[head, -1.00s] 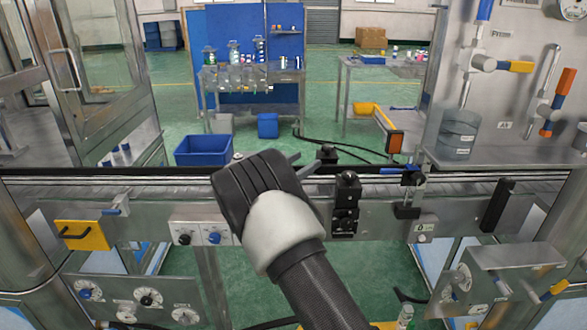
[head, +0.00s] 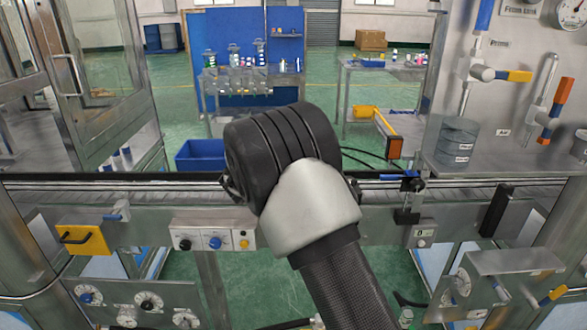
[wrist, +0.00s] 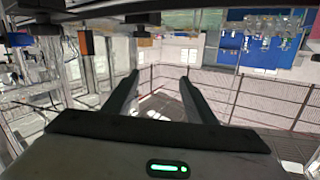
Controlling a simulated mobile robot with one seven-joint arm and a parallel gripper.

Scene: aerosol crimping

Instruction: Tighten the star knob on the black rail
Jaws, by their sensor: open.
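My gripper (wrist: 160,76) shows in the wrist view with two dark fingers apart and nothing between them. In the head view my dark wrist joint hides it. A black rail (head: 100,176) runs along the back of the conveyor and passes behind my arm. I cannot pick out the star knob for sure. Two dark knob-like parts show at the top of the wrist view, one left of centre (wrist: 140,18) and one farther left (wrist: 45,29). Both are apart from the fingers, and their shape is too small to tell.
The conveyor (head: 60,192) crosses the view. A black clamp with a blue lever (head: 410,185) stands right of my arm. A switch box (head: 213,242) and a yellow handle plate (head: 82,240) are on the front. A blue bin (head: 200,155) is beyond.

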